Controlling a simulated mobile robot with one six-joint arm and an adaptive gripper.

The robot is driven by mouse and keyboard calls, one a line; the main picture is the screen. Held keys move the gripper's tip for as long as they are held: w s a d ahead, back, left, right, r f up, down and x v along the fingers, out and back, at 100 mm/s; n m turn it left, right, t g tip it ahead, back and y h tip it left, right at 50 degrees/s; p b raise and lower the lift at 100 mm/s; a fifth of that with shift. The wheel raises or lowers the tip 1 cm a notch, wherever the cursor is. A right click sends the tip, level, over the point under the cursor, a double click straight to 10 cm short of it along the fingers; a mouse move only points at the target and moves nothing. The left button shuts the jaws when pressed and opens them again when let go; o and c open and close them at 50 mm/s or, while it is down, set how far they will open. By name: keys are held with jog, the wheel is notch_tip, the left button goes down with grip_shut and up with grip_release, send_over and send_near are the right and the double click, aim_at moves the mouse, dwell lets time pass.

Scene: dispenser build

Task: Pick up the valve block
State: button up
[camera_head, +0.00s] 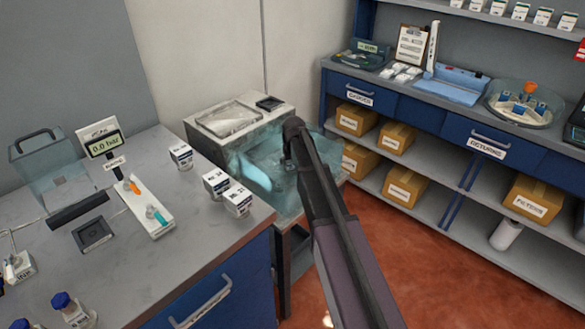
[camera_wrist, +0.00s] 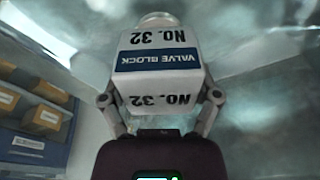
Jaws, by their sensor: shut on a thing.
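The valve block (camera_wrist: 158,60) is a white block with a blue "VALVE BLOCK" label and "NO. 32" on it, shown upside down in the wrist view. My gripper (camera_wrist: 160,98) is shut on it, one finger on each side. In the head view my arm reaches over a pale blue see-through bin (camera_head: 262,170) beside the grey bench. There the gripper and the held block cannot be made out clearly behind the arm and the bin's tinted walls. Whether the block touches anything under it cannot be told.
Small white labelled boxes (camera_head: 215,182) stand near the right edge of the left bench (camera_head: 190,235). A gauge reading 0.0 bar (camera_head: 104,146) stands farther left. Blue shelving (camera_head: 430,125) with cardboard boxes (camera_head: 405,187) is on the right. Red floor (camera_head: 440,270) is open between.

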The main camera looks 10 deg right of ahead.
aim_at(291, 162)
jog(key=shift+r, duration=0.15)
notch_tip(291, 162, up, 10)
jog(key=p, duration=1)
jog(key=shift+f, duration=0.2)
jog(key=shift+r, duration=0.1)
dwell(0.3)
notch_tip(291, 162, up, 10)
jog(key=p, duration=1)
dwell(0.7)
